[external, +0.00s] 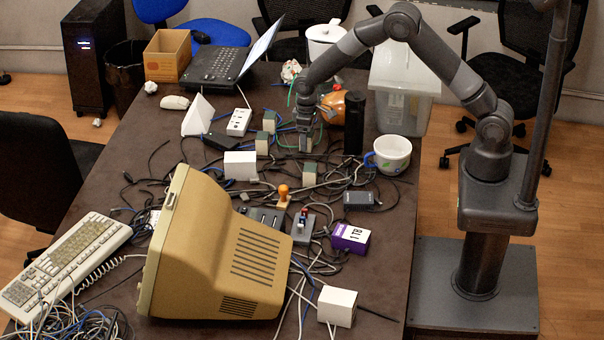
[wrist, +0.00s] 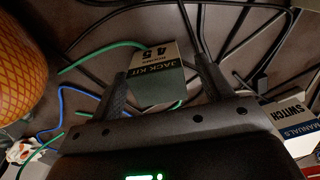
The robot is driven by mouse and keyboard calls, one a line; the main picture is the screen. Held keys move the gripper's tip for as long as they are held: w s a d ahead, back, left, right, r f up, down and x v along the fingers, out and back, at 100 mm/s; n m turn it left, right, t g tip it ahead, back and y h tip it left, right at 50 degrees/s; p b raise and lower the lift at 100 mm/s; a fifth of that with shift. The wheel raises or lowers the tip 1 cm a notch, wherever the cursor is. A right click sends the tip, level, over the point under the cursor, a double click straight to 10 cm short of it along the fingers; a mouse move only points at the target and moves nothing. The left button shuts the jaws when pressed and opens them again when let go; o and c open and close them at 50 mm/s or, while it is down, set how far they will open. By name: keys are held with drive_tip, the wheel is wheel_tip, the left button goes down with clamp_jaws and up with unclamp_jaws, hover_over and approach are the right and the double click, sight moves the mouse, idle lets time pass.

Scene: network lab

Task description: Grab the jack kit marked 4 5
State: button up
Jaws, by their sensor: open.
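The jack kit marked 4 5 (wrist: 158,75) is a small box with a pale top band and a dark green label reading "JACK KIT" in the wrist view. My gripper (wrist: 160,68) is open, with one finger on each side of the box. Whether the fingers touch it I cannot tell. In the external view my gripper (external: 305,143) points down low over the far middle of the table, and hides most of the box there. Similar small green-grey boxes stand nearby, one to the left (external: 269,122), one farther left (external: 262,144) and one nearer (external: 309,174).
Loose cables lie all around the box. An orange rounded object (wrist: 22,62) is close on the left in the wrist view, and a switch manuals box (wrist: 294,122) is at right. A black cylinder (external: 354,123) and a white mug (external: 390,154) stand right of my gripper.

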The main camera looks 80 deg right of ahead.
drive_tip(key=shift+f, duration=0.8)
drive_tip(key=c, duration=1.1)
